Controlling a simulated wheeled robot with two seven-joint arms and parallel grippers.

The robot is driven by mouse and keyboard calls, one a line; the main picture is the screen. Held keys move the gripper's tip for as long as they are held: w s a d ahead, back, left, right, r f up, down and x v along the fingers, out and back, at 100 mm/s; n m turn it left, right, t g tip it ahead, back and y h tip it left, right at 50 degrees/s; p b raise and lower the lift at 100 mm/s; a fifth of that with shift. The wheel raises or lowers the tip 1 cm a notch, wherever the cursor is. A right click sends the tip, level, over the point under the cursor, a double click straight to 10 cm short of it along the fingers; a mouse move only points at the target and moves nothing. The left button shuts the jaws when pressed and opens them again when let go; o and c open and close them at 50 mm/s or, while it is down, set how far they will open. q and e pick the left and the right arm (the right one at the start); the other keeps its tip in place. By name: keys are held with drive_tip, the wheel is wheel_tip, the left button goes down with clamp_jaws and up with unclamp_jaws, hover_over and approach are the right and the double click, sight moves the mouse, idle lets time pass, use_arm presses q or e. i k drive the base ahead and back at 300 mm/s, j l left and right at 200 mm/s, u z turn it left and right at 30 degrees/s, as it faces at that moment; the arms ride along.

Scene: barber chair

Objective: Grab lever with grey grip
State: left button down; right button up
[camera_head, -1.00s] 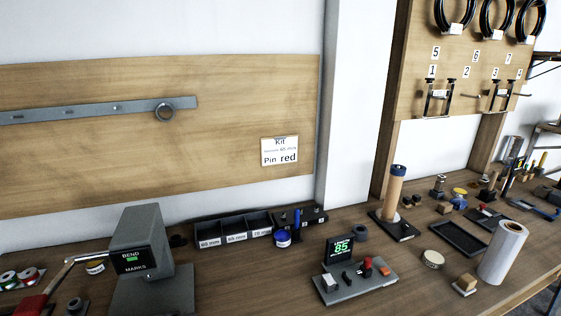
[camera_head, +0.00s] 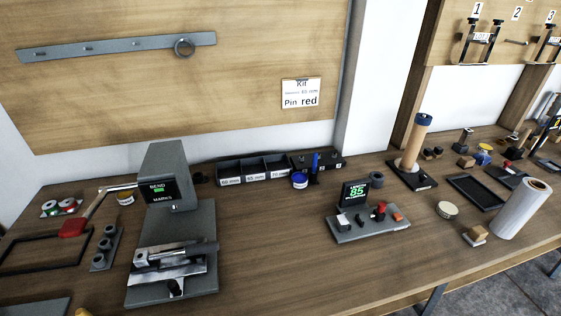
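A grey bending device marked BEND and MARKS (camera_head: 165,178) stands on the left part of the bench, on a grey base plate (camera_head: 200,278). A pale lever arm (camera_head: 97,204) reaches left from it and ends in a red grip (camera_head: 73,228). A metal clamp-like part with a grey cylindrical bar (camera_head: 168,252) lies across the base plate. I cannot tell whether this bar is a lever with a grey grip; no other grey-gripped lever is clear. Neither of my grippers is in view.
Labelled bins (camera_head: 255,170) stand along the wall. A panel with a green 85 display (camera_head: 354,193) and a red knob stands mid-bench. A white roll (camera_head: 523,210) stands right. A black open frame (camera_head: 42,253) lies left. The bench between device and panel is clear.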

sight(142, 258)
drive_tip(key=i+j+u, duration=0.15)
drive_tip(key=u, duration=1)
